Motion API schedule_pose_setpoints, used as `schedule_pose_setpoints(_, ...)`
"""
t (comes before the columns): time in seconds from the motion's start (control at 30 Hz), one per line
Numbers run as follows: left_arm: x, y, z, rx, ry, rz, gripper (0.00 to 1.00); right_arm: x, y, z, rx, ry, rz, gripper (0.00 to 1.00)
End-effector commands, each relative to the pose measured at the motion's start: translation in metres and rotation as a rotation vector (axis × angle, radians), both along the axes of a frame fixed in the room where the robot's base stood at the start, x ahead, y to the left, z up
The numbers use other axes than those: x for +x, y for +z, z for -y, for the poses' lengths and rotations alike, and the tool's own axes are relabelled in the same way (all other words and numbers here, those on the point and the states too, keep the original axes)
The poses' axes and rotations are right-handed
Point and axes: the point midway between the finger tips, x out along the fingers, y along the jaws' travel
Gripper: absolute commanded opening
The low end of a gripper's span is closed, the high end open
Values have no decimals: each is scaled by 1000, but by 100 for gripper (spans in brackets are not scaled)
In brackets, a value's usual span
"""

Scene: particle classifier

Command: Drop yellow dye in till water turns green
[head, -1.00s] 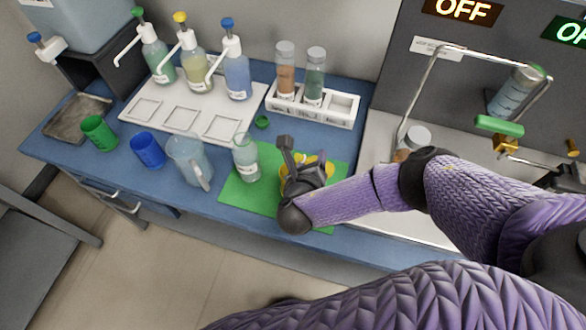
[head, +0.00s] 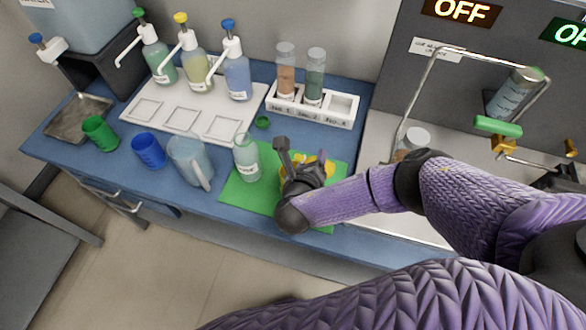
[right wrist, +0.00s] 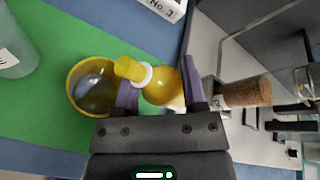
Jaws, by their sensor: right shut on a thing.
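My right gripper (head: 303,165) is over the green mat (head: 240,190), largely hiding the yellow things around it. In the right wrist view its purple fingers (right wrist: 161,84) are shut on a yellow dropper bottle (right wrist: 163,90) with a white collar and yellow cap. The bottle is tilted, its cap towards the yellow cup (right wrist: 74,92). The cup stands on the mat beside the left finger. Its inside looks greyish to dark yellow; I cannot tell the water's colour surely. My left gripper is not in view.
A clear labelled bottle (head: 246,160) stands on the mat, left of my gripper. A clear jug (head: 188,160), blue cup (head: 149,151) and green cup (head: 99,133) stand further left. Pump bottles (head: 195,70) and a white tube rack (head: 312,105) are behind. A sink counter is right.

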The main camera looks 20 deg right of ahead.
Motion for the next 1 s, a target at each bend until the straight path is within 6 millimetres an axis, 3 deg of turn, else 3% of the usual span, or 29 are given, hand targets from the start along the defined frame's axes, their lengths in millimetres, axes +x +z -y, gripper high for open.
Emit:
schedule_pose_setpoints(0.57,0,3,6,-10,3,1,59,0,2,0,-34,0,-13,0)
schedule_pose_setpoints(1.0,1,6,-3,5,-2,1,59,0,3,1,-60,0,-23,0)
